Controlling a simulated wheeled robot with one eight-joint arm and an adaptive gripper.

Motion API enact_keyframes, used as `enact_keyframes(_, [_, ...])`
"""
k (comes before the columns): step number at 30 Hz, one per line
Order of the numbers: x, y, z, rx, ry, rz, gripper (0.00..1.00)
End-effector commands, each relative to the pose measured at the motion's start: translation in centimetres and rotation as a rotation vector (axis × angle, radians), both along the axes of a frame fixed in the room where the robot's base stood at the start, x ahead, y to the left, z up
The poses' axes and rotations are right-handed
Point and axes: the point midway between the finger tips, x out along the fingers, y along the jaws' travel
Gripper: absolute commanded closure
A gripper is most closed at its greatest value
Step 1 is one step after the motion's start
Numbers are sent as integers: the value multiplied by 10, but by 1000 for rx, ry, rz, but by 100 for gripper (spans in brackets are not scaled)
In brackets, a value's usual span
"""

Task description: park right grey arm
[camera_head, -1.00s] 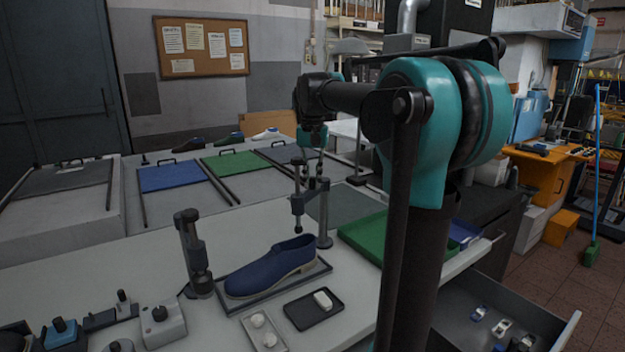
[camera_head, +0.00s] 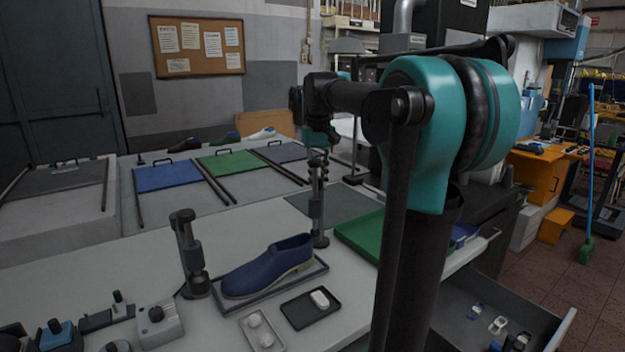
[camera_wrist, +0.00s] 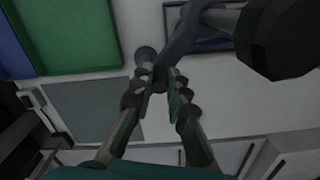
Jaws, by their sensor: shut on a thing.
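The right grey arm stands on its post (camera_head: 319,210) at the far right end of the blue shoe (camera_head: 268,266). In the head view, its hanging end shows no separate outline beside the post. My gripper (camera_head: 317,165) is just above this post. In the wrist view, my fingertips (camera_wrist: 161,84) are closed together on a dark part of the arm (camera_wrist: 178,48). The fingers cover much of the hold, and its exact shape is unclear. The left grey post (camera_head: 191,258) stands at the shoe's left end. The shoe rests on a dark tray (camera_head: 240,296).
A grey mat (camera_head: 335,203) and a green tray (camera_head: 362,238) lie behind and right of the post. A small black tray (camera_head: 300,312) holds a white piece. Control boxes (camera_head: 158,322) stand front left. An open drawer (camera_head: 468,295) is at right.

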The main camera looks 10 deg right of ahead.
Motion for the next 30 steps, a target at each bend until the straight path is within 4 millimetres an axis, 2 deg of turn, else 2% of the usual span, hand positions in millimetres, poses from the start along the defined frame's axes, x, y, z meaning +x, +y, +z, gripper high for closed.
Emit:
enact_keyframes(18, [-1, -40, 0, -1, 0, 534, 100])
enact_keyframes(30, [3, -50, 0, 0, 0, 698, 100])
